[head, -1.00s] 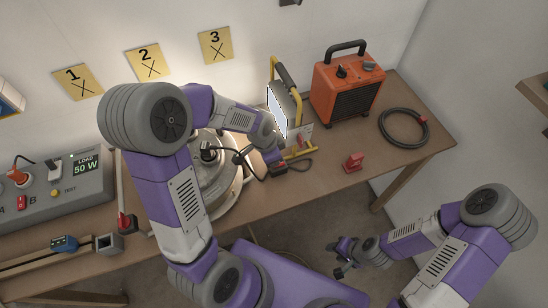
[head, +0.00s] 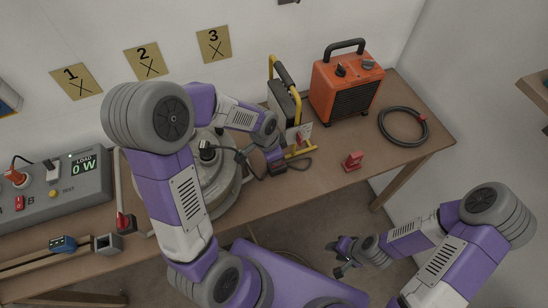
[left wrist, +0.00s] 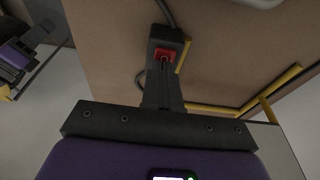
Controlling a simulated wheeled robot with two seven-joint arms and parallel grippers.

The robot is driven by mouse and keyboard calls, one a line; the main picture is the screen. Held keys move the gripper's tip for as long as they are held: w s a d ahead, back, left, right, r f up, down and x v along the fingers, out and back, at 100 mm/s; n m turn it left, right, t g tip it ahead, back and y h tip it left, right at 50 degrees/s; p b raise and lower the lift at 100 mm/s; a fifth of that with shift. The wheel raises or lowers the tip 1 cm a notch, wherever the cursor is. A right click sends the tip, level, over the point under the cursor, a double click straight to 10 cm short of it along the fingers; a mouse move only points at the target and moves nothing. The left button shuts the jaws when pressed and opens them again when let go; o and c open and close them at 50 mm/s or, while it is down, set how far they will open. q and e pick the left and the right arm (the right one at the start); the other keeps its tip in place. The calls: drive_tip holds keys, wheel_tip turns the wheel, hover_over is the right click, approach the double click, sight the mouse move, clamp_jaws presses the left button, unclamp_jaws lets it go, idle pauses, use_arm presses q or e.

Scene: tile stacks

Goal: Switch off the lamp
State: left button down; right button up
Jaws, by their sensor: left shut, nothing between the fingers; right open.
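The lamp (head: 283,104), with a yellow tube frame, stands on the bench beside the heater; its panel is dark. A small dark switch box with red on it (head: 278,168) lies on the lamp's cord in front of it. In the left wrist view a red rocker (left wrist: 178,52) shows in a black housing at the fingertips. My left gripper (left wrist: 164,62) is shut and empty, its tips at or very near the rocker; contact is unclear. In the head view the left gripper (head: 273,157) is partly hidden by its own wrist. My right gripper (head: 341,257) is open and empty, off the bench's front edge.
The power box display (head: 84,167) reads LOAD 0 W. An orange heater (head: 346,88), coiled black cable (head: 403,126) and red block (head: 353,161) are to the right. A round grey object (head: 226,192) sits behind my left arm.

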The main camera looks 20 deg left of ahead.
use_arm(q)
drive_tip(key=shift+r+p, duration=0.45)
drive_tip(key=shift+r, duration=0.1)
drive_tip(key=p+v, duration=0.3)
drive_tip(key=v, duration=0.1)
drive_tip(key=s+a+r+p, duration=0.1)
drive_tip(key=s+a+r, duration=0.3)
drive_tip(key=r, duration=0.3)
drive_tip(key=shift+d+r, duration=0.1)
